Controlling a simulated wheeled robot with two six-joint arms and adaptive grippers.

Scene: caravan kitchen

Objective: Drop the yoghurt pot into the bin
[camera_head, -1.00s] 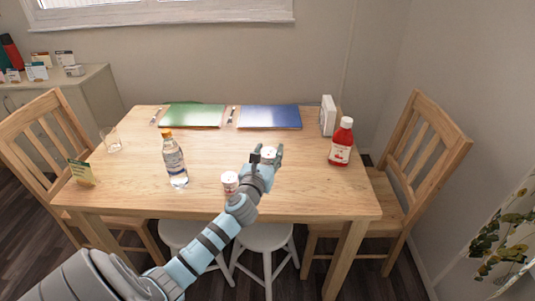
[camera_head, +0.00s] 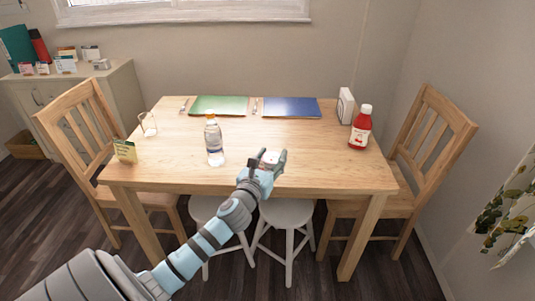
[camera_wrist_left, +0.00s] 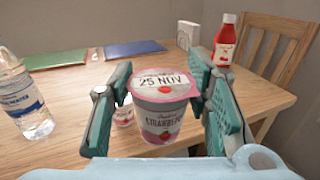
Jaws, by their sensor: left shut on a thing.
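A yoghurt pot (camera_wrist_left: 163,105) with a pink rim, a strawberry label and a lid marked 25 NOV stands upright between the fingers of my left gripper (camera_wrist_left: 160,100). The gripper is shut on it. In the head view the pot (camera_head: 270,158) shows as a white lid between the fingertips of the left gripper (camera_head: 267,163), over the table's front part. A second, similar pot (camera_wrist_left: 123,114) is partly hidden behind the held one in the wrist view. In the head view I cannot make it out. I see no clear bin. My right gripper is out of view.
The wooden table (camera_head: 325,170) holds a water bottle (camera_head: 214,142), a red sauce bottle (camera_head: 360,128), a glass (camera_head: 148,124), a small card (camera_head: 125,151) and two place mats. Chairs flank it; two stools (camera_head: 285,213) stand at its front. A brown box (camera_head: 27,145) lies on the floor far left.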

